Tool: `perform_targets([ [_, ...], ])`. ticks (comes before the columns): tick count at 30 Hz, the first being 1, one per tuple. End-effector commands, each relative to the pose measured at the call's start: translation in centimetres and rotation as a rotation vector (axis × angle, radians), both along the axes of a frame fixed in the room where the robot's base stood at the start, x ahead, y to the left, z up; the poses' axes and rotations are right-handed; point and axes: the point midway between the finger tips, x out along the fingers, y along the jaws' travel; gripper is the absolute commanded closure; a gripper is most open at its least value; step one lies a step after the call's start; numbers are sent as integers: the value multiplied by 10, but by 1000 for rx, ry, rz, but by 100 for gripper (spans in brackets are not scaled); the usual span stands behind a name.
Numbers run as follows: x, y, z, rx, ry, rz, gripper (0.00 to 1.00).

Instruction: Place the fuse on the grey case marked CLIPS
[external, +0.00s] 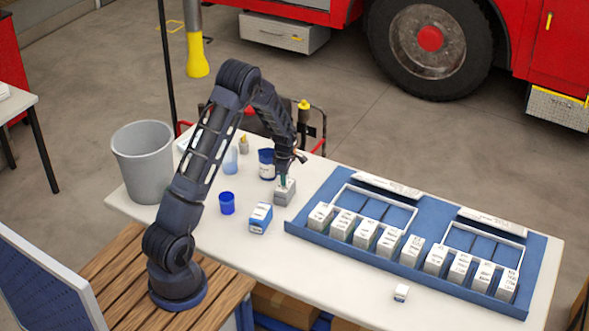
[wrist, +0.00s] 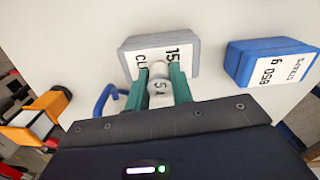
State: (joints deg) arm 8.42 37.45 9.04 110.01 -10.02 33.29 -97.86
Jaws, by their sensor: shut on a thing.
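My gripper (external: 284,181) points down over the left part of the white table. In the wrist view its green fingers (wrist: 158,92) are shut on the fuse (wrist: 159,87), a small pale round piece with a dark "5" on its end. The grey case (wrist: 188,45) lies just beyond the fingertips, its white label partly covered; "CL" and "15" can be read. The grey case (external: 283,195) also shows in the external view, directly under my gripper. The fuse appears over the case's near edge; I cannot tell whether it touches. The fuse cannot be made out in the external view.
A blue case with a white label (external: 260,218) stands close to the grey case, and a blue cup (external: 227,203) is left of it. A blue tray (external: 334,243) with several white boxes fills the table's right. A small white box (external: 401,293) lies near the front edge.

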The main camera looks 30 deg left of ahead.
Motion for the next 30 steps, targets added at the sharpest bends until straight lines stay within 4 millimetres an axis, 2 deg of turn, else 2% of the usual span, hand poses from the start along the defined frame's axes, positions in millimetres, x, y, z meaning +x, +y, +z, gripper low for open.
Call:
perform_targets([
  [8, 0, 0, -2, 0, 0, 0, 99],
  [9, 0, 0, -2, 0, 0, 0, 73],
  [12, 0, 0, -2, 0, 0, 0, 55],
  [23, 0, 0, 2, 0, -1, 0, 55],
  [26, 1, -1, 12, 0, -4, -1, 55],
  [30, 1, -1, 36, 0, -5, -1, 55],
])
